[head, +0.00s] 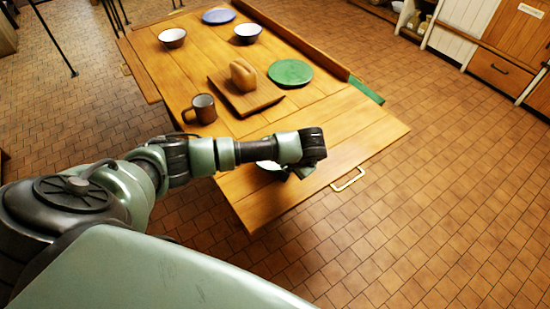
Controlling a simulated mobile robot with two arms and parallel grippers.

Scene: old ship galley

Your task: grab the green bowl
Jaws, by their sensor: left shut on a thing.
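My left arm reaches in from the left over the near end of the wooden table. My left gripper (312,152) points down there and is shut on the green bowl (269,165). Most of the bowl is hidden behind my wrist and gripper; a pale piece of it shows below the forearm and a greenish piece beside the fingers. I cannot tell whether the bowl rests on the table or is just above it. My right gripper is not in view.
On the table (345,130) are a brown mug (201,109), a bread loaf (243,75) on a board (262,103), a green plate (290,72), two bowls (172,38) (247,33) and a blue plate (218,16). The near right corner is clear. Tiled floor is open to the right.

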